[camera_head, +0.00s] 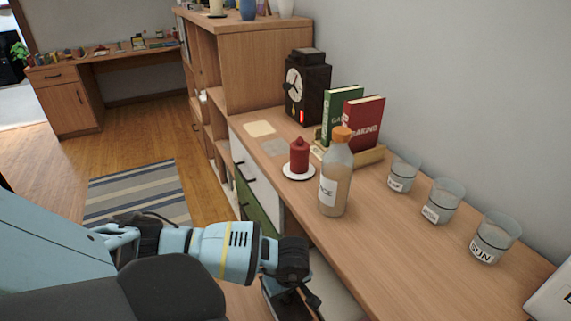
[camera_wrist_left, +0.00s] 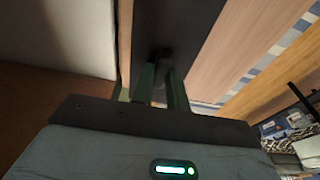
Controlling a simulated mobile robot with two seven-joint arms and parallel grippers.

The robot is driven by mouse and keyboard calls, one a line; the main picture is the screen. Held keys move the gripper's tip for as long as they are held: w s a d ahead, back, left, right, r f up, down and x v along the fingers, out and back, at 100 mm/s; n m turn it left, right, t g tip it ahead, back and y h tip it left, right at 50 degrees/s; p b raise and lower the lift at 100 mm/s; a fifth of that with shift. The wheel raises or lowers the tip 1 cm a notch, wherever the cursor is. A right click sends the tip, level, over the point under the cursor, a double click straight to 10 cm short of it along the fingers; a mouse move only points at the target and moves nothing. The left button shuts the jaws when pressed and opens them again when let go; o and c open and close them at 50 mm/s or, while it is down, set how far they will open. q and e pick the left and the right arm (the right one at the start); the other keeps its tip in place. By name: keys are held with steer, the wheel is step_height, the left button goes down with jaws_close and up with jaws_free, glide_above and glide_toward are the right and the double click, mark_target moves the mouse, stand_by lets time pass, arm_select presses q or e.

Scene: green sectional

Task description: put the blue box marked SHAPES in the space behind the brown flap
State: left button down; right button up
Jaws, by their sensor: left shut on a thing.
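My left arm reaches in from the left in the head view, and its wrist and gripper (camera_head: 303,290) are low beside the front of the long wooden cabinet. In the left wrist view, the two greenish fingers of the gripper (camera_wrist_left: 160,75) are closed on a small dark knob-like piece (camera_wrist_left: 159,54) in front of a dark panel (camera_wrist_left: 172,25). I cannot tell whether this panel belongs to the brown flap. I cannot make out the blue box marked SHAPES in either view. My right gripper is not in view.
The cabinet top (camera_head: 400,245) carries a bottle (camera_head: 335,185), a red candle (camera_head: 299,155), books (camera_head: 362,122), a dark clock (camera_head: 306,88) and several glass jars (camera_head: 441,202). White (camera_head: 257,165) and green (camera_head: 258,212) drawer fronts face the floor. A striped rug (camera_head: 135,192) lies left.

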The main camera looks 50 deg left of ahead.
arm_select(q)
steer(key=shift+f+b, duration=0.55)
steer(key=shift+f, duration=0.3)
steer(key=c, duration=1.3)
jaws_free()
steer(key=shift+r, duration=0.1)
steer(key=r, duration=0.3)
steer(key=d+r, duration=0.1)
steer(key=r, duration=0.2)
steer(key=shift+s+d+r+p, duration=0.15)
steer(key=shift+r+p, duration=0.15)
steer(key=shift+p, duration=0.1)
steer(key=shift+d+r, duration=0.1)
steer(key=shift+r, duration=0.35)
